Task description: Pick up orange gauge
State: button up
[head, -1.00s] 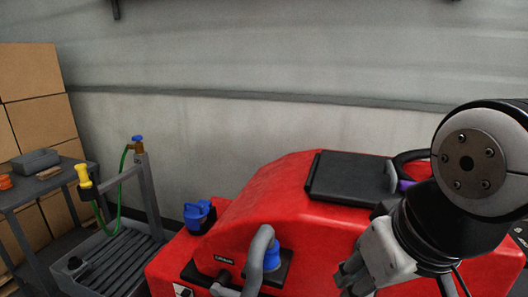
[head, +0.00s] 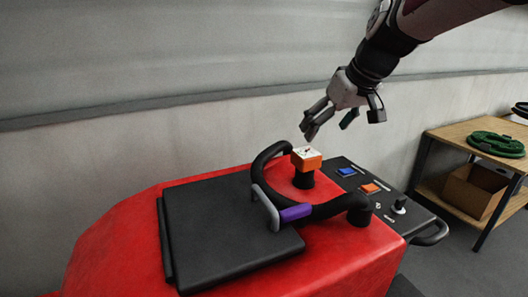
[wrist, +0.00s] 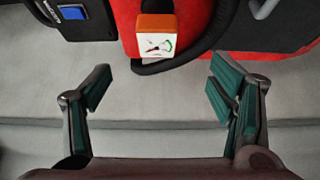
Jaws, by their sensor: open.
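The orange gauge (head: 306,159) is a small orange block with a white dial face. It sits on a black post on top of the red scrubber (head: 340,249), beside the black curved handle (head: 328,209). In the wrist view the gauge (wrist: 156,36) is at the top centre, its dial and needle showing. My gripper (head: 330,124) is open and empty, above and slightly right of the gauge in the head view. In the wrist view my gripper (wrist: 164,96) has its fingers wide apart, with the gauge beyond them and not between them.
A black panel with a blue button (head: 346,172) and an orange button (head: 370,188) lies right of the gauge. A black lid (head: 215,232) covers the scrubber's left part. A wooden table (head: 455,135) with a green coil stands at the right. A grey wall is behind.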

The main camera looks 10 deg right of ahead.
aim_at(308, 153)
jog(key=x, duration=0.8)
jog(key=shift+w+d+r, duration=0.1)
jog(key=shift+w+d, duration=0.1)
jog(key=shift+d, duration=0.1)
jog(key=shift+p+x, duration=0.75)
jog(key=shift+x, duration=2.25)
jog(key=shift+a, duration=0.1)
jog(key=c, duration=1.4)
